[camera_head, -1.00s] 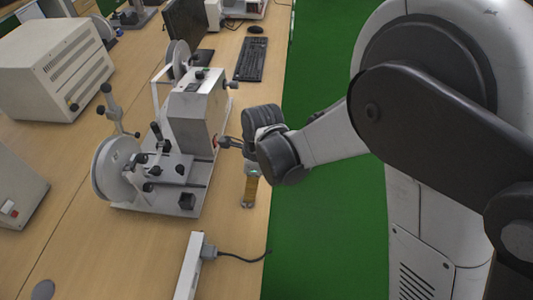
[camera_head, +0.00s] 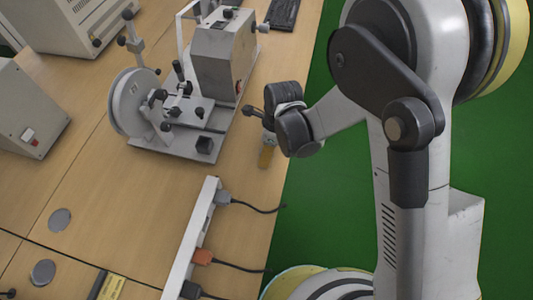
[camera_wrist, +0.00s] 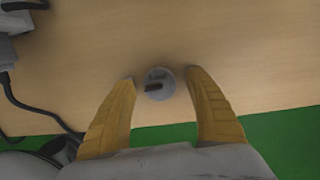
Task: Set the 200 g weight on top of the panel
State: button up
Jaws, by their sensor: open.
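A small round grey metal piece with a dark slot or stem, which looks like the weight (camera_wrist: 158,86), stands on the table in the wrist view. It lies between the two yellow fingertips of my gripper (camera_wrist: 161,76), which are apart, one on each side. I cannot tell whether either finger touches it. I cannot identify the panel with certainty in either view.
A grey bench machine (camera_head: 222,60) with a disc and knobs stands left of my gripper. A white power strip (camera_head: 192,240) with plugged cables lies nearer; a cable (camera_wrist: 40,112) shows in the wrist view. The table (camera_head: 95,185) is bare at centre left. Green floor (camera_head: 330,215) lies beyond the edge.

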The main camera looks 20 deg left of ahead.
jog(key=shift+r, duration=0.1)
grip_shut()
jog(key=shift+r, duration=0.15)
jog(key=shift+r+p, duration=0.3)
jog(key=shift+r, duration=0.05)
jog(key=r, duration=0.1)
jog(key=r+p, duration=0.2)
jog(key=r, duration=0.1)
jog(key=shift+w+d, duration=0.15)
jog(key=shift+d, duration=0.15)
jog(key=w+d+r+p, duration=0.3)
jog(key=w+d+r, duration=0.2)
jog(key=d, duration=0.4)
jog(key=shift+w+d+r, duration=0.25)
jog(key=shift+w+r, duration=0.15)
jog(key=shift+r, duration=0.1)
